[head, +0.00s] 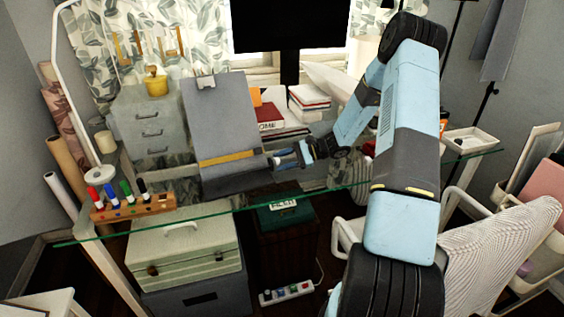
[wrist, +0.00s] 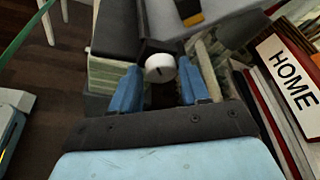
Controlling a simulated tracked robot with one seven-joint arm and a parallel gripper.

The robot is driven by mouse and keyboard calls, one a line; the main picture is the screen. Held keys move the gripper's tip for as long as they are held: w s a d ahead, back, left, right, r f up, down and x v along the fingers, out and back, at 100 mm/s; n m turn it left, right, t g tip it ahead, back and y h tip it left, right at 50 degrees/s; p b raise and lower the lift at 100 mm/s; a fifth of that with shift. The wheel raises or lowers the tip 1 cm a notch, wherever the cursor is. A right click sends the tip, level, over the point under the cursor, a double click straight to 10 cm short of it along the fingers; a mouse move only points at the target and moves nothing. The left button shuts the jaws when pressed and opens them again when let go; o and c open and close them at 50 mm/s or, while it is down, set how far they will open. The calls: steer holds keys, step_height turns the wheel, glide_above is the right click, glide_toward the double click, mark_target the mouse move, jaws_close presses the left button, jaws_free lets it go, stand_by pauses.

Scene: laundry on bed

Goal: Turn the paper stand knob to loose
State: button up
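The paper stand (head: 222,125) is a tilted grey board with a clip at its top and a yellow strip near its bottom, on the glass desk. Its knob is the small round white piece (wrist: 160,68) in the wrist view, at the stand's right side in the head view. My gripper (head: 281,158) reaches in from the right, close to that side. In the wrist view my gripper (wrist: 159,75) is open, with one blue finger on each side of the knob. I cannot tell whether the fingers touch it.
Books (head: 270,120), one marked HOME (wrist: 292,78), lie right of the stand, close to my gripper. A grey drawer unit (head: 150,132) stands left behind it. A wooden pen holder (head: 133,207) is at the front left of the glass desk (head: 225,208). A monitor (head: 290,25) rises behind.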

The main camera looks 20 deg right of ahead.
steer(key=shift+o, duration=1.1)
steer(key=shift+d, duration=0.1)
steer(key=v, duration=1.3)
steer(key=shift+d+r, duration=0.15)
steer(key=shift+d, duration=0.15)
